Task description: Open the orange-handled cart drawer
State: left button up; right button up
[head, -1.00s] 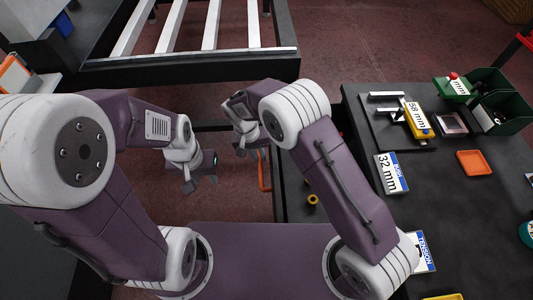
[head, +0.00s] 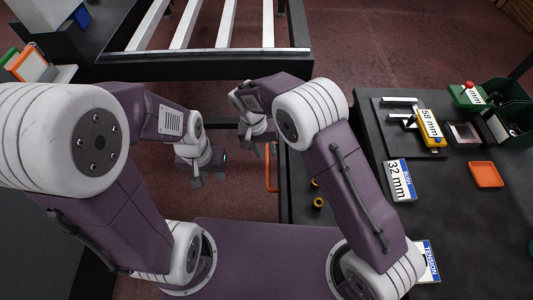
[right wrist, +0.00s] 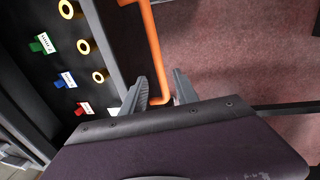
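The orange handle (head: 268,172) is a long bar along the left side of the dark cart (head: 345,215). In the right wrist view the handle (right wrist: 152,45) runs down from the top edge, and its lower end lies between my right gripper's two spread fingers (right wrist: 160,95). I see a gap beside the bar, so the fingers look apart from it. In the head view my right gripper (head: 257,145) is just left of the handle's upper end. My left gripper (head: 206,170) hangs further left over the floor, empty, with its fingers apart. The drawer front is mostly hidden.
Gold rings (right wrist: 83,46) and green, blue and red labelled pieces sit on a dark surface beside the handle. The cart top carries a 32 mm box (head: 400,181), a yellow 58 mm tool (head: 430,130) and an orange tray (head: 486,174). A slatted frame (head: 205,66) stands behind. Red floor lies left of the handle.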

jog(key=r, duration=0.3)
jog(key=a+r, duration=0.1)
jog(key=r, duration=0.1)
jog(key=shift+a+r, duration=0.1)
jog(key=shift+r, duration=0.3)
